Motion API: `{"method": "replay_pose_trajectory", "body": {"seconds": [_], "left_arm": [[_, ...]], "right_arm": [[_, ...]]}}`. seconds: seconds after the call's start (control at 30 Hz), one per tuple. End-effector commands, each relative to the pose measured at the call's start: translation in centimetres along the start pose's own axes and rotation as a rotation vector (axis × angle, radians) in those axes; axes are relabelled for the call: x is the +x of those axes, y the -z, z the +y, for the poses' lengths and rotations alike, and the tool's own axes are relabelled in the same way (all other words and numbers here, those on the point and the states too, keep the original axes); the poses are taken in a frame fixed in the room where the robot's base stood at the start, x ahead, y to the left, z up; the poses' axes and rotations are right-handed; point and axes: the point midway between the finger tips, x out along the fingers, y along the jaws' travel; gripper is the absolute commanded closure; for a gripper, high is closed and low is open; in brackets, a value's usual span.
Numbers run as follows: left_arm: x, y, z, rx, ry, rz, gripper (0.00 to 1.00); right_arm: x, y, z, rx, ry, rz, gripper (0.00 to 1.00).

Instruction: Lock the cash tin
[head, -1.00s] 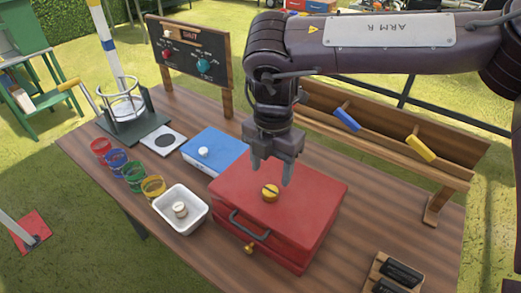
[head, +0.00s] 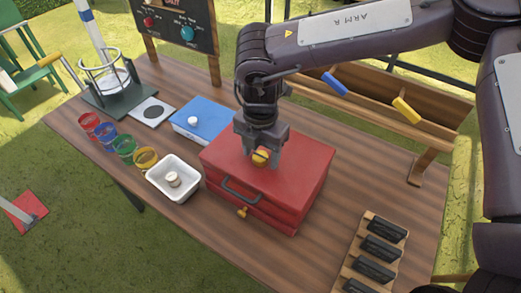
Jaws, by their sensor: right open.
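The red cash tin (head: 285,185) stands shut on the wooden table, with a dark handle (head: 241,190) on its front. A round yellow knob (head: 261,157) sits on top of its lid. A small brass piece (head: 242,212) sticks out low on its front. My right gripper (head: 261,155) points straight down over the lid, its fingers down around the yellow knob, and it is open. Part of the knob is hidden by the fingers. My left gripper is not in view.
A white tray (head: 158,186) with a pale round piece stands left of the tin, near several coloured cups (head: 124,150). A blue box (head: 216,117) is behind. A wooden rack of black blocks (head: 366,262) is at front right.

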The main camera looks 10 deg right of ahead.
Motion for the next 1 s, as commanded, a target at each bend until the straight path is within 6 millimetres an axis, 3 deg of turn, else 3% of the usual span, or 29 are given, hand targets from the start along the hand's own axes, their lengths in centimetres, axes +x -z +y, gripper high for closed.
{"method": "replay_pose_trajectory", "body": {"seconds": [0.03, 0.4, 0.73, 1.0], "left_arm": [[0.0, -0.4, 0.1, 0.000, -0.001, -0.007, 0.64], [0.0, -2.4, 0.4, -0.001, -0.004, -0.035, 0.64], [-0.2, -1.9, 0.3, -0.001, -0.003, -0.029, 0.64], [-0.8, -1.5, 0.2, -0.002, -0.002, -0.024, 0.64]], "right_arm": [[0.0, 0.0, 0.0, 0.000, 0.000, 0.000, 0.42], [0.0, 0.0, 0.0, 0.000, 0.000, 0.000, 0.87], [-0.1, 0.0, 0.0, -0.058, -0.001, 0.001, 0.87], [-0.1, 0.0, 0.1, -0.242, -0.002, 0.002, 0.87]]}}
